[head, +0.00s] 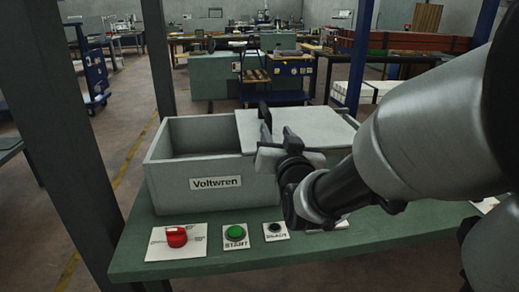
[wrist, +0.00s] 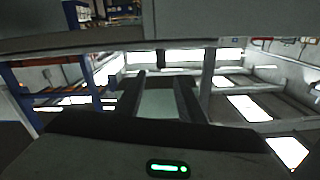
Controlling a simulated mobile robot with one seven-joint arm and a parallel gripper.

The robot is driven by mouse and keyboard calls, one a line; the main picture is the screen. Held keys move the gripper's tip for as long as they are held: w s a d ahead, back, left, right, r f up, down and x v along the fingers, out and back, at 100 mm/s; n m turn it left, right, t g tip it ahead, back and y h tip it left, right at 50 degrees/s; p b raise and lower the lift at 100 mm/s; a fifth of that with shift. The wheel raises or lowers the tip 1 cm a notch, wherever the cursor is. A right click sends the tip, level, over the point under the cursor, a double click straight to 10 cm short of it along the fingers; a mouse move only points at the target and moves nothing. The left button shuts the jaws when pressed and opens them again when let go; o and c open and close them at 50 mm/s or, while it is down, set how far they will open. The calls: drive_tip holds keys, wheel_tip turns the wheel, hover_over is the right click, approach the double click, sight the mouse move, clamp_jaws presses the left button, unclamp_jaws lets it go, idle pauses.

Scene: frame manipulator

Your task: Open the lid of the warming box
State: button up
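The warming box (head: 165,185) is a grey open-topped box labelled Voltwren on a green bench in the head view. Its pale flat lid (head: 315,128) lies level over the right part of the top; the left part is uncovered and shows the inside. My gripper (head: 277,132) is in front of the lid's left end, by a small dark upright piece that may be the handle. In the wrist view my two dark fingers (wrist: 162,78) stand apart with a gap between them. I cannot tell whether they touch the lid. My gripper and arm hide part of the box's front right.
Along the front of the green bench (head: 200,266) are a red knob (head: 177,237), a green START button (head: 236,233) and a black button (head: 275,229). A dark post (head: 75,150) stands at the left. Blue carts and work tables are far behind.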

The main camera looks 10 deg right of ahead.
drive_tip(key=shift+s+a+b, duration=0.1)
drive_tip(key=shift+s+b, duration=0.7)
drive_tip(key=shift+b, duration=0.3)
drive_tip(key=shift+f, duration=0.1)
drive_tip(key=s+f+n+g, duration=0.1)
drive_tip(key=s+f+g, duration=0.25)
drive_tip(key=s, duration=0.45)
drive_tip(key=s+a+f+n+g, duration=0.1)
drive_tip(key=s+f+g, duration=0.2)
drive_tip(key=s+g, duration=0.35)
drive_tip(key=s+f+n+g, duration=0.15)
drive_tip(key=s+f, duration=0.25)
drive_tip(key=s, duration=0.5)
wheel_tip(320, 180, up, 28)
drive_tip(key=p, duration=2.7)
drive_tip(key=shift+m+g+y+p, duration=0.3)
drive_tip(key=shift+m+g+p, duration=0.05)
drive_tip(key=shift+g+p, duration=0.1)
drive_tip(key=shift+a, duration=0.1)
drive_tip(key=shift+c, duration=0.6)
